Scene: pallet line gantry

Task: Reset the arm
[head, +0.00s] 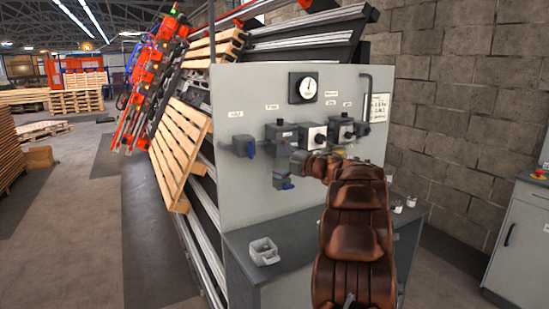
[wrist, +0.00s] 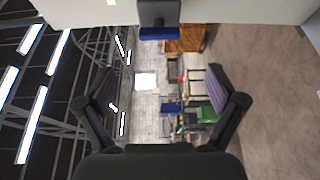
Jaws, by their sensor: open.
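My brown jointed arm reaches up from the bottom of the head view, its far end in front of the grey control panel (head: 232,100). My gripper (wrist: 160,74) shows in the wrist view with its two dark fingers spread wide and nothing between them. In the head view the gripper is small and partly hidden by the arm, so its fingers are hard to make out. A blue-handled valve (head: 244,146) is on the panel's left side. In the wrist view a grey fitting with a blue part (wrist: 160,33) shows at the top, beyond the fingertips.
A round gauge (head: 303,87) and several switch boxes (head: 281,133) are on the panel. Wooden pallets (head: 181,150) lean at left. A grey cabinet (head: 519,240) stands right. The left aisle floor is open.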

